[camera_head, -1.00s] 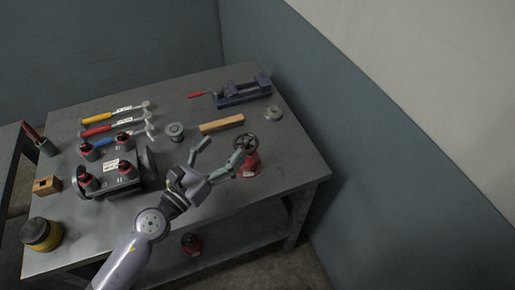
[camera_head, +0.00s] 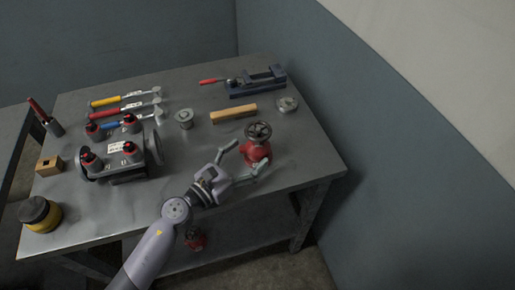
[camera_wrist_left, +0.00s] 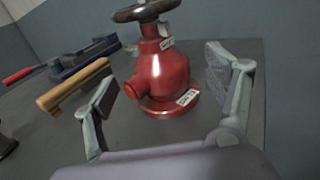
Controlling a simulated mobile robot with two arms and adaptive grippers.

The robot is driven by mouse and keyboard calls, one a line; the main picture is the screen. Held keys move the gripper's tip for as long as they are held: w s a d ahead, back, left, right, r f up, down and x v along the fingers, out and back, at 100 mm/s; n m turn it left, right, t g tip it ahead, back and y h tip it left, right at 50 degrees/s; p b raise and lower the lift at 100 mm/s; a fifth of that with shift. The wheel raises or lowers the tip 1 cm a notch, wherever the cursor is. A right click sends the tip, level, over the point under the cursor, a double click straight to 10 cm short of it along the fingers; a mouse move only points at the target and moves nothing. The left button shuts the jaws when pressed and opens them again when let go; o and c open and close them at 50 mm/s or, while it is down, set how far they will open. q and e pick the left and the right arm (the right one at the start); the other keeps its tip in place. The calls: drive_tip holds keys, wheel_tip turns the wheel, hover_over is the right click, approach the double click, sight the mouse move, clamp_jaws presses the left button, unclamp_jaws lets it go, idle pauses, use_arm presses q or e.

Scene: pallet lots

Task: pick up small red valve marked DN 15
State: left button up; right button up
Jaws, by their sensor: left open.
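A red valve (camera_head: 257,152) with a dark handwheel stands upright on the table near its right edge. In the left wrist view the red valve (camera_wrist_left: 163,78) sits ahead, between and beyond the two fingers, with white tags whose text I cannot read. My left gripper (camera_head: 246,160) is open and empty, just to the near left of this valve; its spread fingers also show in the left wrist view (camera_wrist_left: 165,100). Another red valve (camera_head: 195,239) is on the shelf below the tabletop. My right gripper is not in view.
A wooden block (camera_head: 234,114), a grey flange (camera_head: 287,104) and a blue vise (camera_head: 258,82) lie behind the valve. A wall runs along the right.

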sight(258, 146)
use_arm(q)
drive_tip(key=x, duration=0.4)
drive_tip(key=shift+w+d+p, duration=0.2)
drive_tip(key=shift+p, duration=0.1)
drive_tip(key=shift+c, duration=0.3)
clamp_jaws()
drive_tip(key=shift+r, duration=0.1)
idle(0.5)
